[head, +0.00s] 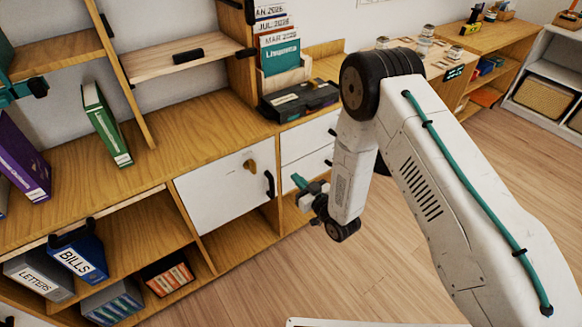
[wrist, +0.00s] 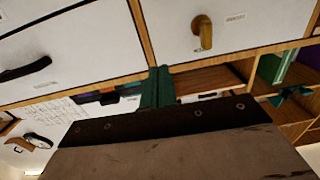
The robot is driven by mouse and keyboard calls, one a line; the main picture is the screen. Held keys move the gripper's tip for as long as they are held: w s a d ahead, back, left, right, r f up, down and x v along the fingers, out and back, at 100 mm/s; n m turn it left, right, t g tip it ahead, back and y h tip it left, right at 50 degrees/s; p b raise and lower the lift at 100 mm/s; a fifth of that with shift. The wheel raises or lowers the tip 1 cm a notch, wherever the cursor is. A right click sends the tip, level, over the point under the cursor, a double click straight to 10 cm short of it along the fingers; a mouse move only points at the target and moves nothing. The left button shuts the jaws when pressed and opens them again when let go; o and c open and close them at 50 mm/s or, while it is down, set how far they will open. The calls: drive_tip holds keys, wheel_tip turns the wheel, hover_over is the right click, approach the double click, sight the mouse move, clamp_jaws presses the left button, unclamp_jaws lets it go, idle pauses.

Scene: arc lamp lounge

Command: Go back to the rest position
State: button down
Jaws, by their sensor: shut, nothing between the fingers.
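My gripper (head: 300,183) hangs at the end of my white arm in the head view, in front of the wooden shelf unit. It is beside the white door with the brass latch (head: 250,165) and the black handle (head: 269,184). Its teal fingers also show in the wrist view (wrist: 158,88), pressed together with nothing between them. The wrist view also shows the brass latch (wrist: 202,33) and a black handle (wrist: 27,70) on white fronts. The fingers appear apart from these fronts.
A green binder (head: 105,125) and a purple binder (head: 22,158) stand on the wooden top. Below are a blue BILLS binder (head: 80,255) and a grey LETTERS binder (head: 38,275). A black box (head: 299,99) sits near my arm. The wooden floor (head: 350,275) in front is clear.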

drive_tip(key=shift+s+d, duration=0.1)
drive_tip(key=shift+s, duration=0.05)
drive_tip(key=s+d+f+g+h, duration=0.3)
drive_tip(key=f+g+h, duration=0.2)
drive_tip(key=f, duration=0.4)
drive_tip(key=s+d+r+m+g+h, duration=0.2)
drive_tip(key=d+r+g+h, duration=0.2)
drive_tip(key=d, duration=0.3)
drive_tip(key=s+d+r+m+g+h, duration=0.15)
drive_tip(key=s+d+r, duration=0.35)
drive_tip(key=r, duration=0.5)
drive_tip(key=s+d+r+m+g+h, duration=0.1)
drive_tip(key=s+d+r+g+h, duration=0.15)
drive_tip(key=s+d+r, duration=0.6)
drive_tip(key=s+d+r+m, duration=0.1)
drive_tip(key=s+d+r, duration=0.1)
drive_tip(key=s+r, duration=0.6)
drive_tip(key=s+d+r+m+y, duration=0.1)
drive_tip(key=s+d+r+m, duration=0.1)
drive_tip(key=s+r, duration=0.7)
wheel_tip(320, 180, up, 8)
drive_tip(key=shift+s+d+r+t, duration=0.2)
drive_tip(key=shift+d+t, duration=0.1)
drive_tip(key=shift+d, duration=0.55)
